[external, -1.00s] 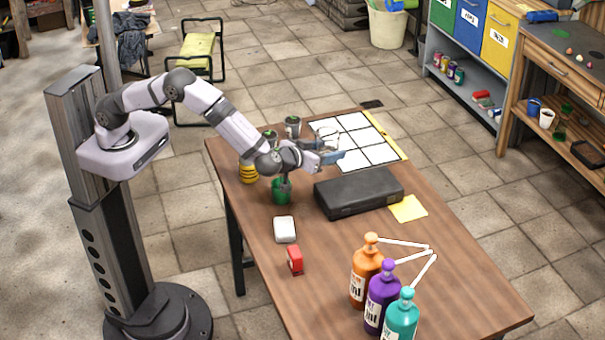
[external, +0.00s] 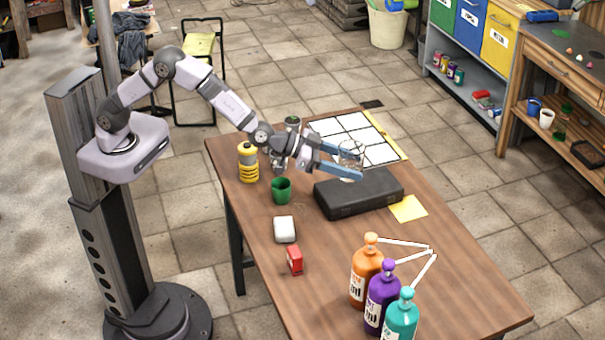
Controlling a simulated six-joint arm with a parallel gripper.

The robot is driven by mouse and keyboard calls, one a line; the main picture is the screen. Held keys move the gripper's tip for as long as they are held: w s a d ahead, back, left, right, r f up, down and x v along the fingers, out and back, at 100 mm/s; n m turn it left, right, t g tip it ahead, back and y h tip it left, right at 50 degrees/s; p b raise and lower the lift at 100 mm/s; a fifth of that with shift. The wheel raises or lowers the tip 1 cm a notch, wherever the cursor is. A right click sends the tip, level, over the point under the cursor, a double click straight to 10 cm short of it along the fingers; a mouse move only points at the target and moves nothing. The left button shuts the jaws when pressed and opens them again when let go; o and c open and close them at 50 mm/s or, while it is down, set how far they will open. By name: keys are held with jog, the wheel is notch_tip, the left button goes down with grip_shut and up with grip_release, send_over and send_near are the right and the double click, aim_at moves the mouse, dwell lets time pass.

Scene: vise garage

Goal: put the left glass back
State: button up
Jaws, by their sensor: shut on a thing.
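My gripper (external: 352,163) has two blue fingers pointing right, above the back of the table. It is shut on a clear glass (external: 350,152), which shows faintly between the fingers. The glass is held in the air, in the picture over the near part of the white grid board and just behind the black case. Its exact height and tilt are hard to tell. No second glass can be made out.
The black case (external: 357,193) lies just in front of my gripper. The white grid board (external: 368,130) is behind it. A green cup (external: 281,190), a yellow bottle (external: 248,162) and a grey can (external: 292,124) stand to the left. Three pump bottles (external: 381,290) stand in front.

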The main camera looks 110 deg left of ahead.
aim_at(330, 248)
jog(key=d+f+m+h, duration=0.4)
jog(key=d+f, duration=0.4)
jog(key=d, duration=0.2)
jog(key=shift+s+t+h, duration=0.4)
jog(key=shift+h, duration=0.2)
jog(key=shift+f, duration=0.2)
jog(key=shift+f+p, duration=1.3)
jog(key=shift+f, duration=3.6)
jog(key=shift+f, duration=0.2)
jog(key=o, duration=1.4)
jog(key=shift+s, duration=0.1)
jog(key=shift+c, duration=0.2)
